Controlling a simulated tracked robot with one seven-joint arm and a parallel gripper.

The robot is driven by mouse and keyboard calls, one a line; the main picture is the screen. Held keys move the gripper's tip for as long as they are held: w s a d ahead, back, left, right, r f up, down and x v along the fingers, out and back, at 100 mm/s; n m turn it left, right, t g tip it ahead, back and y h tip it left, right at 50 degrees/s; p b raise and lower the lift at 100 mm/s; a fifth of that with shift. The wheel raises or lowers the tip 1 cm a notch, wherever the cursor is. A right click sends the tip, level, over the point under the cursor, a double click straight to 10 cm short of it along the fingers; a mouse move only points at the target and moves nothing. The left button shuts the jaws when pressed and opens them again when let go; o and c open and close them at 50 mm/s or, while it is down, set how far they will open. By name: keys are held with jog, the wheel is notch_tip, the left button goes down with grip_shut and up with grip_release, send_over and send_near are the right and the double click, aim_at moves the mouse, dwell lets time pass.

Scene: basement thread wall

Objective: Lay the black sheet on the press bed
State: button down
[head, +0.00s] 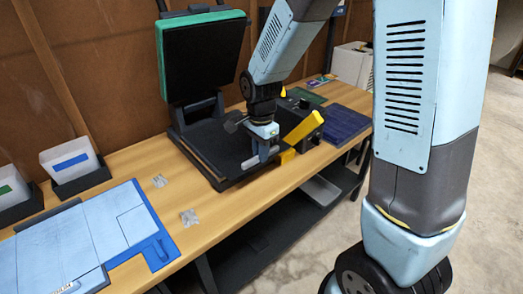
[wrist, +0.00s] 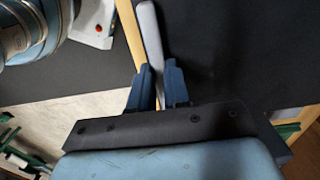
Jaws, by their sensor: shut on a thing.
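The press bed (head: 237,178) is a dark flat base on the bench, below the raised green-rimmed press lid (head: 202,56). A black flat surface (head: 208,140) lies over the bed; I cannot tell where the black sheet ends and the bed begins. My gripper (head: 266,154) is low at the front right of the bed. In the wrist view my gripper (wrist: 156,85) is shut on a pale grey bar (wrist: 150,38), with a black surface (wrist: 225,50) right beside it. Whether the bar joins the sheet is unclear.
A black box with a yellow handle (head: 304,127) stands close right of the bed. A dark blue mat (head: 342,124) lies beyond it. Light blue panels (head: 70,243) and white bins (head: 70,160) are at left. Bench top left of the press is mostly clear, with two small silvery pieces (head: 189,217).

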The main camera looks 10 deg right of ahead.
jog(key=c, duration=1.1)
grip_release()
notch_tip(320, 180, up, 12)
jog(key=shift+r, duration=0.2)
jog(key=s+d+r+n+t, duration=0.2)
jog(key=s+d+r+n, duration=0.3)
jog(key=s+d, duration=0.3)
jog(key=s+d+r+n+t, duration=0.3)
jog(key=s+d+r+n, duration=0.2)
jog(key=s+d, duration=0.3)
jog(key=shift+s+d+r+n+t, duration=0.25)
jog(key=shift+s+n+t, duration=0.05)
jog(key=shift+s+n, duration=0.3)
jog(key=shift+w, duration=0.1)
